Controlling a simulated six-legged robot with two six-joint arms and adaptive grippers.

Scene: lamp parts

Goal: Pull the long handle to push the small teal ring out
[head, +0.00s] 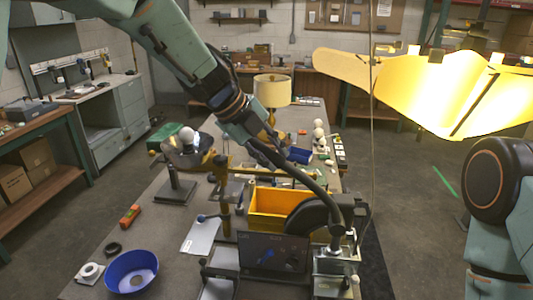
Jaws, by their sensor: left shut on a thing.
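A long dark handle (306,180) curves up and left from a metal press (336,268) at the table's front right. My left gripper (262,146) is at the handle's upper end and is shut on it. The fingertips are small and partly hidden against the clutter behind. I cannot make out the small teal ring in this view.
A yellow bin (270,222) and a dark screen (273,252) stand left of the press. A blue bowl (131,272), a white sheet (201,236) and an orange tool (130,216) lie farther left. A lit yellow shade (430,85) hangs at upper right. A thin cord hangs near the press.

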